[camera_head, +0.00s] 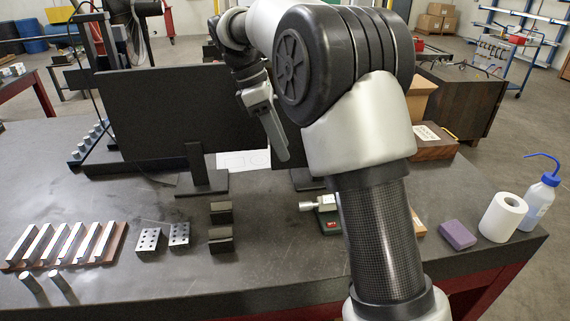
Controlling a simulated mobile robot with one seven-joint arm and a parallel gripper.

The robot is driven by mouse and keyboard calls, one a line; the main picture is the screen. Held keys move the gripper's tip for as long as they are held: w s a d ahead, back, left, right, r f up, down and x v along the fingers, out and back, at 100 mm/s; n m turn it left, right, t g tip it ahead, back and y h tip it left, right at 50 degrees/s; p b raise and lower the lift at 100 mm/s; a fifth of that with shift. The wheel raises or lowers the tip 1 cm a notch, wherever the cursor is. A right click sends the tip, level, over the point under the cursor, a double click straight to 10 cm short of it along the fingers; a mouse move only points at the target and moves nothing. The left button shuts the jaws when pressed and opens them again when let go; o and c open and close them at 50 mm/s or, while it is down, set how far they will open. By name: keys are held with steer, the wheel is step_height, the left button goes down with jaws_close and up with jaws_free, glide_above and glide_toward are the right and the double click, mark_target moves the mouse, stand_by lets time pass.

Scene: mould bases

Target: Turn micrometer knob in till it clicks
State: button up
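A micrometer (329,221) stands on the dark bench near the middle, with a dark green body and its silver knob (307,206) pointing left. My own arm hides its right side. My gripper (281,154) hangs above and behind it, in front of the dark upright panel, pointing down and slightly right. It is apart from the micrometer and touches nothing that I can see. Only one grey finger shows clearly, so its opening cannot be read.
On the bench (300,267), dark blocks (221,240), drilled blocks (150,240) and a rack of bars (65,244) lie left of the micrometer. A purple block (457,235), paper roll (502,217) and wash bottle (541,203) stand right. A dark panel (170,110) rises behind.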

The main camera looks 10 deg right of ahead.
steer(key=w+f+n, duration=0.1)
steer(key=w+f, duration=0.1)
steer(key=w, duration=0.1)
steer(key=b, duration=0.2)
glide_toward(304, 202)
steer(key=shift+n+g+h, duration=0.3)
steer(key=shift+g, duration=0.1)
steer(key=x, duration=0.5)
steer(key=w+x, duration=0.1)
steer(key=x, duration=0.2)
steer(key=shift+s+f, duration=0.1)
steer(key=shift+f, duration=0.4)
jaws_close()
